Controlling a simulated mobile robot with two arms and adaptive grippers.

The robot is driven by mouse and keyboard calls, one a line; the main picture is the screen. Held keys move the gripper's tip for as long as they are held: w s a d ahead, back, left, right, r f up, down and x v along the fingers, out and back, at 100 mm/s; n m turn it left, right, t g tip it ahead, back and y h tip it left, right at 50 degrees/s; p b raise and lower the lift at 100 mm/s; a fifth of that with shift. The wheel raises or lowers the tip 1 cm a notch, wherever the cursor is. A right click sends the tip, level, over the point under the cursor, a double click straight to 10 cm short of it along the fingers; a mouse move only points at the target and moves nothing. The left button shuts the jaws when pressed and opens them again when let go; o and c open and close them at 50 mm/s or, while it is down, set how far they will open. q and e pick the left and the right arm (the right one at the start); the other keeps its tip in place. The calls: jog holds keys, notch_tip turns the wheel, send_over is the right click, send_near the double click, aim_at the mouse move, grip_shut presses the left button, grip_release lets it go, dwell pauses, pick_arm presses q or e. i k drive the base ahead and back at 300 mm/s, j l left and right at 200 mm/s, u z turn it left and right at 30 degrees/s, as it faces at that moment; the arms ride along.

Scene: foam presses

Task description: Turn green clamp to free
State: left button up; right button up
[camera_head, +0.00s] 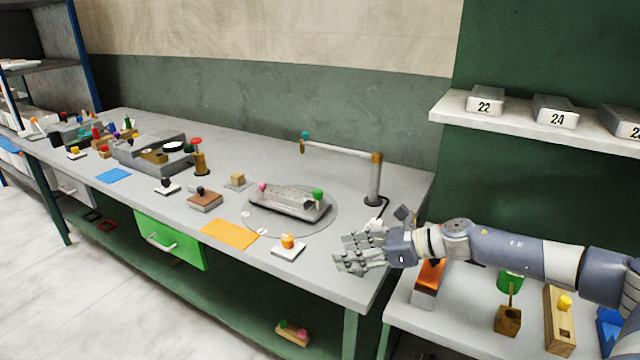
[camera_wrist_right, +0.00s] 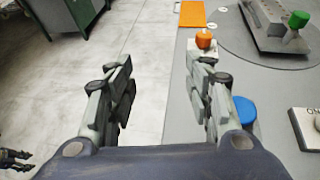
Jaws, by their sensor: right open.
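The green clamp knob (camera_head: 317,194) stands on the right end of a grey fixture (camera_head: 288,203) on a round plate of the bench. The knob also shows at the top right of the right wrist view (camera_wrist_right: 298,19). A pink knob (camera_head: 262,187) is at the fixture's left end. My right gripper (camera_head: 347,250) is open and empty by the bench's right front edge, apart from the clamp. Its two fingers (camera_wrist_right: 162,90) are spread in the right wrist view. Dark finger-like parts, apparently my left gripper (camera_wrist_right: 16,159), show at the lower left there; their opening is unclear.
An orange knob on a white block (camera_head: 288,246) and an orange mat (camera_head: 230,234) lie in front of the fixture. A post with a swing arm (camera_head: 375,180) stands behind it. A side table (camera_head: 460,320) holds several blocks. A numbered shelf (camera_head: 530,118) is above.

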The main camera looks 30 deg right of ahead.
aim_at(317, 194)
jog(key=i+l, duration=0.85)
